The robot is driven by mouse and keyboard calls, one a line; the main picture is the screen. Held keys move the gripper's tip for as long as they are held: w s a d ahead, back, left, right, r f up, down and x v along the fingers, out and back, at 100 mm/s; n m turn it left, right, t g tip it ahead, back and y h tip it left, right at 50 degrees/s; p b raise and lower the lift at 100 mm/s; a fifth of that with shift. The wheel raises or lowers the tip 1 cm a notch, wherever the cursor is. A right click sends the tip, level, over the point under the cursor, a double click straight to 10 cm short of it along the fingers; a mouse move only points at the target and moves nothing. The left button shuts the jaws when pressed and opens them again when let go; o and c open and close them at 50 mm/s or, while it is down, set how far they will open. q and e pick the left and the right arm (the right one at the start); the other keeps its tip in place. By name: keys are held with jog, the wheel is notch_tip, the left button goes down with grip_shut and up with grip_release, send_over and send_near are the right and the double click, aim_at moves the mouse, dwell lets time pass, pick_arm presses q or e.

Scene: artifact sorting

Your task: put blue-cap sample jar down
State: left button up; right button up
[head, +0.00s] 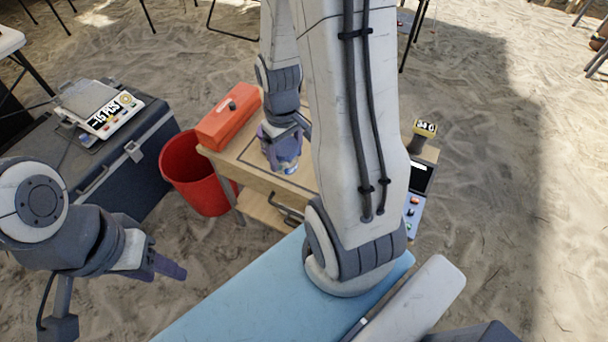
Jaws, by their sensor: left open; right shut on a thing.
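The blue-cap sample jar (289,168) is small in the head view, at the wooden table with the orange toolbox. My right gripper (284,150) points down and is shut on the jar, with its purple fingers hiding most of it. I cannot tell whether the jar touches the tabletop. The wooden table (244,165) has a dark outlined area beside the gripper. My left gripper (170,267) is open and empty at the lower left, over the sand.
An orange toolbox (229,117) sits on the table's far left part. A red bucket (191,174) stands left of the table. A dark case (110,165) carries a scale (100,108). A control panel (414,207) is on the right, partly behind my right arm.

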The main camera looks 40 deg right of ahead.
pick_arm(q)
notch_tip(320, 180, down, 4)
jog(key=b, duration=0.3)
pick_arm(e)
jog(key=s+d+r, duration=0.1)
jog(key=s, duration=0.3)
jog(key=w+d+f+p, duration=0.4)
jog(key=w+d+p, duration=0.1)
jog(key=w+d+f+p, duration=0.2)
jog(key=w+p, duration=0.1)
jog(key=shift+d+f, duration=0.25)
pick_arm(q)
notch_tip(320, 180, up, 8)
jog(key=shift+f, duration=0.2)
pick_arm(e)
jog(key=shift+f, duration=2)
pick_arm(q)
jog(key=shift+w, duration=0.1)
pick_arm(e)
jog(key=shift+f, duration=0.2)
jog(key=o, duration=1.4)
pick_arm(q)
jog(key=shift+f, duration=0.1)
pick_arm(e)
jog(key=shift+o, duration=0.2)
